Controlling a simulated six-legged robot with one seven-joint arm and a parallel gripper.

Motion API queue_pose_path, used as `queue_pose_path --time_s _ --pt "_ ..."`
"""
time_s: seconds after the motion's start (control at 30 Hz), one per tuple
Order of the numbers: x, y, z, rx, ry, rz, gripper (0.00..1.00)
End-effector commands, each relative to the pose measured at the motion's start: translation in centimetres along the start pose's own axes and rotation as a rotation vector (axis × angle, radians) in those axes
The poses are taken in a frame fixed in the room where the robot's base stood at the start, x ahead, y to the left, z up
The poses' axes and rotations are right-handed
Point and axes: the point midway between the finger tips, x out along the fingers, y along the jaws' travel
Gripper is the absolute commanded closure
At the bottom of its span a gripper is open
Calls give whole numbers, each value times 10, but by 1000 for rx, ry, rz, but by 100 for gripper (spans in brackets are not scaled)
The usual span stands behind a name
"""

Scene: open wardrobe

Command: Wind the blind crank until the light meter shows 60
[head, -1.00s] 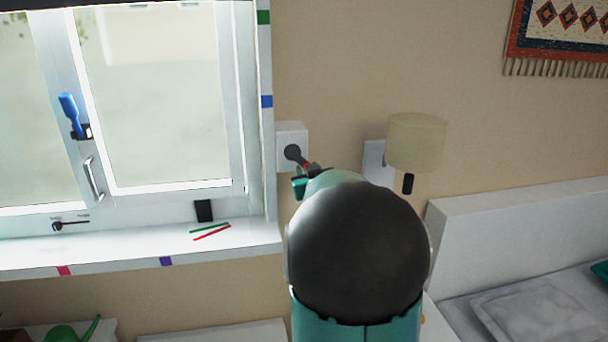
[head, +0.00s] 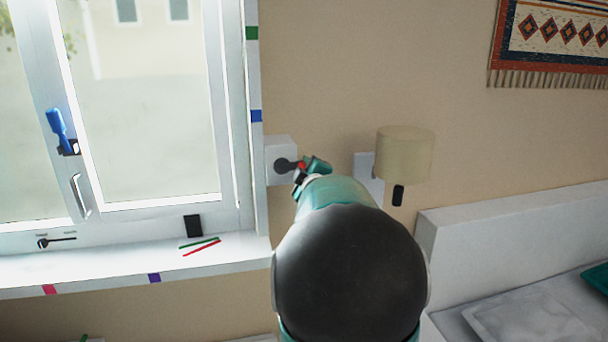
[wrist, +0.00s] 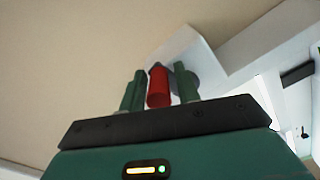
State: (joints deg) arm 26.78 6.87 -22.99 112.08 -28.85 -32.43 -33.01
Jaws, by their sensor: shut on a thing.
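The blind crank (head: 284,165) is a dark round hub with an arm on a white wall box (head: 271,152) just right of the window. Its red handle (wrist: 158,87) stands between my two green fingers in the wrist view. My gripper (head: 308,171) is shut on this handle, to the right of the hub. In the head view my arm hides part of the gripper. A small black block (head: 193,226) stands on the window sill; I cannot tell whether it is the light meter, and no reading shows.
A wall lamp (head: 404,154) hangs close to the right of my gripper. The window (head: 150,110) has a blue handle (head: 58,123). Red and green sticks (head: 201,246) lie on the sill (head: 120,268). A bed headboard (head: 500,209) is at right.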

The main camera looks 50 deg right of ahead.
Motion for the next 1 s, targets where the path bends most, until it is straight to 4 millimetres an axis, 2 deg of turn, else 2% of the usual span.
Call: queue_pose_path --time_s 0.03,0.3,0.83,0.87,0.9,1.0 --pt "1 5 -8 -26 14 8 91" --pt "1 7 -12 -130 16 7 91" --pt "1 6 -15 -154 20 4 91" --pt "1 6 -15 -154 20 4 64" --pt "1 6 -15 -154 20 3 56" --pt "1 5 -13 -154 17 2 55"
